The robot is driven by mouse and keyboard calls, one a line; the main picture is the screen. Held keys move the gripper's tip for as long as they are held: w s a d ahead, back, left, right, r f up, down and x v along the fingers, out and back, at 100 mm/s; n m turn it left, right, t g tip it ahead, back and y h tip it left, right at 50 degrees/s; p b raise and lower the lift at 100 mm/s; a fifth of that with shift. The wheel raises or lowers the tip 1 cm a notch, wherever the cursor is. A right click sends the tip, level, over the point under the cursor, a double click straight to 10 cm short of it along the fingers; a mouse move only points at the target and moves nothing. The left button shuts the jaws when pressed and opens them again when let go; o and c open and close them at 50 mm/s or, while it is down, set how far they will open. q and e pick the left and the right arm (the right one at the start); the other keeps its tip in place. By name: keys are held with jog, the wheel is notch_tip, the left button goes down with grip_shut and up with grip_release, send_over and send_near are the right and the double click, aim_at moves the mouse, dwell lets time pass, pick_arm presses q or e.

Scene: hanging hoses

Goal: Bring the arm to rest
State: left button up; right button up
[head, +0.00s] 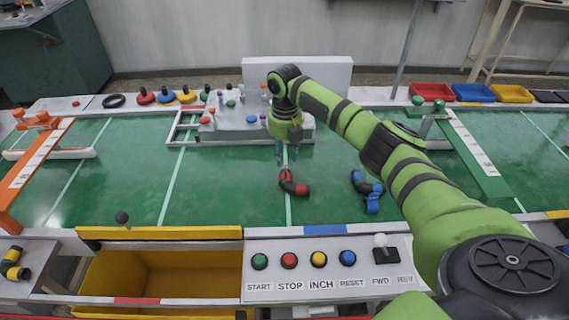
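My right arm reaches in from the lower right over the green surface. Its gripper (288,158) points down near the middle of the head view, with its two fingers apart and nothing between them. A red and black hose piece (293,184) lies on the green surface just below the fingertips in the picture; whether they touch it is hard to tell. A blue and black hose piece (368,191) lies to the right, beside my forearm. My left gripper is not in view.
A control panel with START, STOP, INCH and RESET buttons (319,259) is at the front, beside an open yellow bin (160,275). A white fixture board (240,112) with coloured knobs stands behind the gripper. Red, blue and yellow trays (473,92) sit at the back right.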

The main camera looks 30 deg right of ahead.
notch_tip(320, 180, up, 7)
jog(key=shift+f, duration=0.2)
